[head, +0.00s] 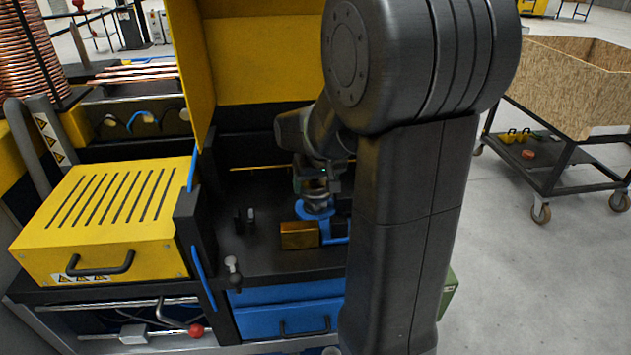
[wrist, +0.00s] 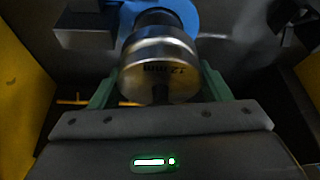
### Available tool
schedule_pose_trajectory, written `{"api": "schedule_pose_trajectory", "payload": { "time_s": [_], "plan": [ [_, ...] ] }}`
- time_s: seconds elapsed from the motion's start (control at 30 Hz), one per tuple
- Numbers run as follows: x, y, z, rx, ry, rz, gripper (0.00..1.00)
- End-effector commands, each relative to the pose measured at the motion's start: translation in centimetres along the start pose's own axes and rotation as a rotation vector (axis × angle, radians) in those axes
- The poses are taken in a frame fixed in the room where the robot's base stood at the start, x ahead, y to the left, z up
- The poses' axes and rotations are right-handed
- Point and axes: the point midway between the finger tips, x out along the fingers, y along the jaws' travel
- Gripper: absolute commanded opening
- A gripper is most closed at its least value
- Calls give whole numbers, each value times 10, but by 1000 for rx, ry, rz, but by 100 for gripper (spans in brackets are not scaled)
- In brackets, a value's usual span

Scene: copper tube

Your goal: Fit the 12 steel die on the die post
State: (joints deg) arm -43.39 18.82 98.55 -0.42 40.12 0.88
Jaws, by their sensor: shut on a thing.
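The steel die (wrist: 158,62), a shiny round piece marked "12 mm", sits between the green fingers of my gripper (wrist: 158,84) in the wrist view. My gripper is shut on it. In the head view my gripper (head: 314,186) points down over a round blue part (head: 315,211) of the bending machine. The blue part (wrist: 182,12) also shows just beyond the die in the wrist view. A narrower metal cylinder (wrist: 155,19) shows behind the die's rim. I cannot tell whether it is the die post, or whether the die touches it.
A brass-coloured block (head: 299,235) stands just in front of the blue part. Small dark posts (head: 245,220) stand to the left on the black machine top. A yellow guard (head: 258,52) rises behind, and a slotted yellow cover (head: 100,220) lies left. My arm hides the right side.

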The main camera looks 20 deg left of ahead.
Motion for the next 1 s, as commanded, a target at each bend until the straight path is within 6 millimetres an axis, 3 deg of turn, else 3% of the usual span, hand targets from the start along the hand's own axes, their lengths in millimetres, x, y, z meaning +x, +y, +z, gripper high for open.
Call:
{"api": "schedule_pose_trajectory", "payload": {
  "time_s": [1.0],
  "plan": [
    [21, 0, 8, 0, 4, 0, 17]
  ]
}}
